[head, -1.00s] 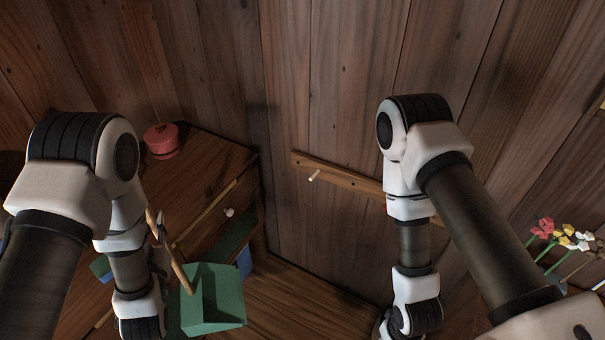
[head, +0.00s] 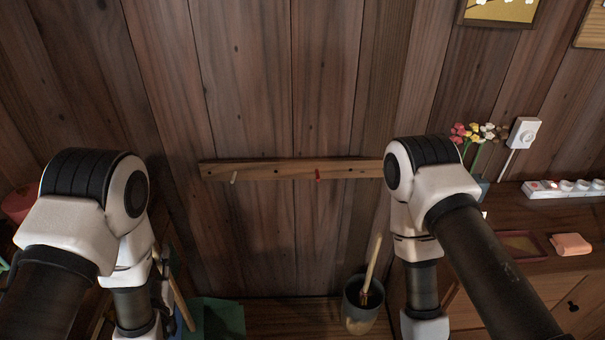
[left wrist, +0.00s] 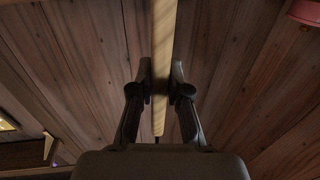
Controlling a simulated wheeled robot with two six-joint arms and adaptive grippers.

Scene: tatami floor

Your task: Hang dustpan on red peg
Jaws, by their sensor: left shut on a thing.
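The green dustpan (head: 217,318) with a wooden handle (head: 180,290) hangs from my left gripper (head: 164,262), low at the left in the head view. In the left wrist view the left gripper (left wrist: 160,88) is shut on the pale wooden handle (left wrist: 162,45), which runs between its fingers. The red peg (head: 318,175) sticks out of a wooden rail (head: 265,171) on the plank wall, right of and above the dustpan. A pale peg (head: 234,178) is on the same rail, further left. My right gripper is out of view.
A dark bin (head: 362,312) with a wooden stick in it stands below the rail. Flowers (head: 478,133), a power strip (head: 565,188) and a pink block (head: 571,244) are at the right. The wall below the pegs is bare.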

